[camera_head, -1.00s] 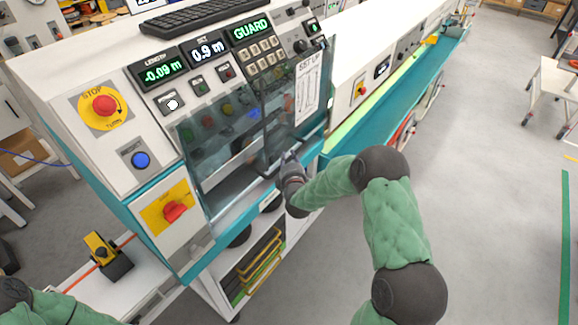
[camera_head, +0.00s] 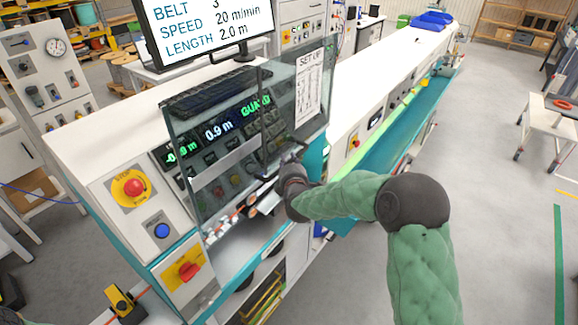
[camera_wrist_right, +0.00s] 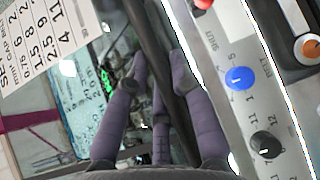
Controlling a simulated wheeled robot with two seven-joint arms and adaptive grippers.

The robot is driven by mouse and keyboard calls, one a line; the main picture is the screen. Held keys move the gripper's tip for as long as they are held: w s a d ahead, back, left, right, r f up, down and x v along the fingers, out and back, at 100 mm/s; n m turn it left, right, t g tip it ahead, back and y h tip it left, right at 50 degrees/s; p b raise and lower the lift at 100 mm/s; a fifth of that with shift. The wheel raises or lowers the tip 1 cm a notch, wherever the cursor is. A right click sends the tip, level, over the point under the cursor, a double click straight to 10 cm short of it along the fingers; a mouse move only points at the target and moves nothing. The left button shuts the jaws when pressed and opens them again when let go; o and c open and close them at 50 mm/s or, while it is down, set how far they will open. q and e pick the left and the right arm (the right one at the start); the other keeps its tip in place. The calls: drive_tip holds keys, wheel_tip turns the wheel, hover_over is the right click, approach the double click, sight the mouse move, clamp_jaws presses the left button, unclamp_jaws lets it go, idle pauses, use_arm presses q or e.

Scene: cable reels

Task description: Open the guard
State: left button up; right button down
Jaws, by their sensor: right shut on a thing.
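The guard (camera_head: 220,157) is a clear panel with dark edges on the front of the white and teal machine. It stands raised and tilted in front of the displays, with an open gap below it. A "SET UP" sheet (camera_head: 310,85) is on its right part. My right gripper (camera_head: 294,163) is at the guard's lower right edge, shut on its dark handle bar (camera_wrist_right: 152,38). In the right wrist view the purple-grey fingers of my right gripper (camera_wrist_right: 158,75) lie on both sides of the bar. My left gripper is out of view.
A red stop button (camera_head: 134,187), a blue button (camera_head: 162,231) and a red rotary switch (camera_head: 188,270) are left of the guard. A monitor (camera_head: 205,32) stands behind. A long teal-sided bench runs away to the right.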

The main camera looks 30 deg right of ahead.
drive_tip(key=shift+r, duration=0.7)
drive_tip(key=c, duration=1.3)
unclamp_jaws()
drive_tip(key=v, duration=1.2)
drive_tip(key=shift+f, duration=0.15)
